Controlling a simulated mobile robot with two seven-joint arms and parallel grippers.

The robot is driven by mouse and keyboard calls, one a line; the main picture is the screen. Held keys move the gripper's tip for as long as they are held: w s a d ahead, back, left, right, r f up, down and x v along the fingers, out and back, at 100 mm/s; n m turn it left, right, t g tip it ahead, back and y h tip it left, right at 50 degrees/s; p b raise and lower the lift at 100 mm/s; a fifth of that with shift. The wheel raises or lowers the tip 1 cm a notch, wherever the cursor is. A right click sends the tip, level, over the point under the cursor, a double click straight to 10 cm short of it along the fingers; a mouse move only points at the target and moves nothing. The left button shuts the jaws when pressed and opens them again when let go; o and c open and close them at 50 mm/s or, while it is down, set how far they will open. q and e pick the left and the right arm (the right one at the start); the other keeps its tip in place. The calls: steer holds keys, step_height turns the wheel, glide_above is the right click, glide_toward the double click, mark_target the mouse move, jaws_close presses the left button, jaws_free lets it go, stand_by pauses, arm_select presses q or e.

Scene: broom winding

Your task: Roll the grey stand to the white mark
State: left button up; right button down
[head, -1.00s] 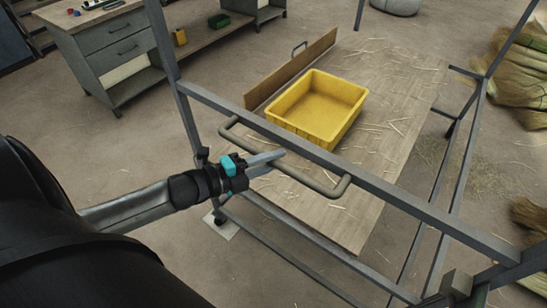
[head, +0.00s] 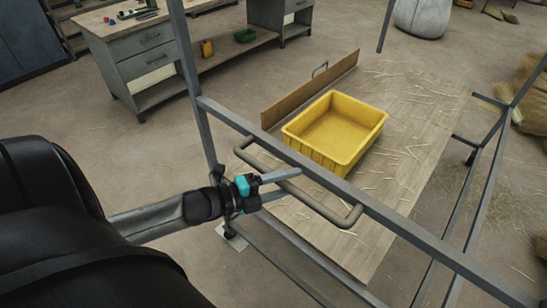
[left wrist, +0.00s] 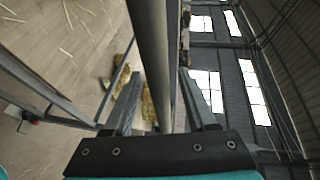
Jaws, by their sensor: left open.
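The grey stand (head: 400,222) is a metal frame of posts and rails on casters, with a grey handle bar (head: 325,208) on its near side. My left gripper (head: 291,184) is at the handle with its two fingers spread apart. In the left wrist view the handle bar (left wrist: 153,60) runs between the open fingers (left wrist: 158,105); I cannot tell whether either touches it. The white mark (head: 237,241) is a pale square on the floor below the stand's near-left post. A caster (head: 229,232) covers part of it. My right gripper is not in view.
A yellow crate (head: 347,160) sits on a wooden surface (head: 430,105) strewn with straw, beside an upright board (head: 295,95). A grey drawer workbench (head: 150,55) stands at the back left. A pale sack (head: 420,18) stands at the back. The floor at left is clear.

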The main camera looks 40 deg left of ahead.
arm_select(q)
steer(key=shift+s, duration=0.1)
steer(key=p+v, duration=0.1)
steer(key=v, duration=1.4)
steer(key=shift+a, duration=0.1)
stand_by(0.3)
steer(key=s+a+f+n+g+y+b, duration=0.1)
steer(key=s+a+f+n+y, duration=0.2)
steer(key=f, duration=0.5)
steer(key=s+a+f+n+g+y+b, duration=0.1)
steer(key=f+n+y, duration=0.1)
steer(key=f+n, duration=0.5)
steer(key=s+a+f+n+g+y+b, duration=0.1)
steer(key=s+f+n+g+y, duration=0.15)
steer(key=f, duration=0.75)
steer(key=s+d+f+n+g+b, duration=0.1)
steer(key=s+d+f+n+g, duration=0.1)
steer(key=f, duration=0.5)
steer(key=s+d+f+n+g+b, duration=0.1)
steer(key=s+d+f+n+g, duration=0.2)
steer(key=s+d+f, duration=0.4)
steer(key=s+d+f+n+g+b, duration=0.1)
steer(key=s+d+f+n+g, duration=0.1)
steer(key=s+d+f, duration=0.3)
step_height(320, 180, down, 3)
steer(key=d+g, duration=0.1)
steer(key=d, duration=0.1)
steer(key=shift+d+f+n+g, duration=0.15)
steer(key=shift+d+n+g, duration=0.2)
steer(key=shift+d, duration=0.05)
